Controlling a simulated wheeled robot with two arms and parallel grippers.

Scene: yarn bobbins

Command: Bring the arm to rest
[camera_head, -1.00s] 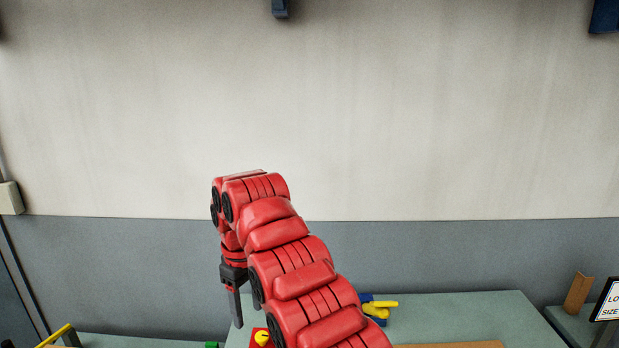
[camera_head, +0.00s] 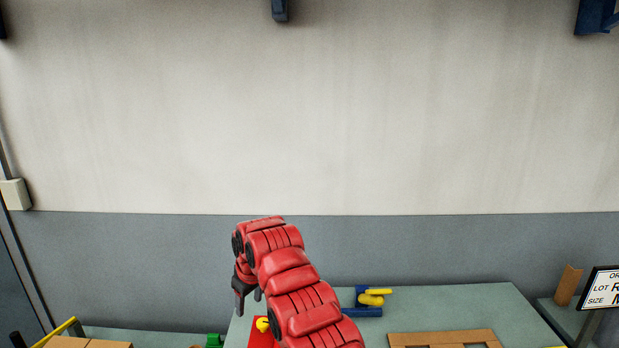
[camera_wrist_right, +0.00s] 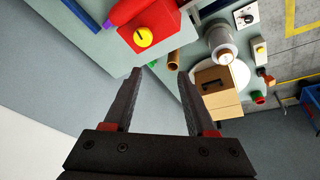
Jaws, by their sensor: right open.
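My right arm is red and reaches up from the bottom middle of the head view. My right gripper (camera_head: 248,297) hangs at its end, over the left part of the grey-green table (camera_head: 480,305). In the right wrist view the gripper (camera_wrist_right: 158,75) shows two dark fingers spread apart with nothing between them. A red box with a yellow knob (camera_wrist_right: 143,37) lies beyond the fingertips; in the head view the knob (camera_head: 262,325) shows beside my arm, which hides part of the box. My left gripper does not show.
A blue stand with a yellow part (camera_head: 372,300) and a wooden frame (camera_head: 440,338) are on the table. A sign (camera_head: 606,287) stands at the right. Cardboard boxes (camera_head: 90,343) are at the lower left. The wrist view shows a cardboard box (camera_wrist_right: 215,87) and a cylinder (camera_wrist_right: 222,45).

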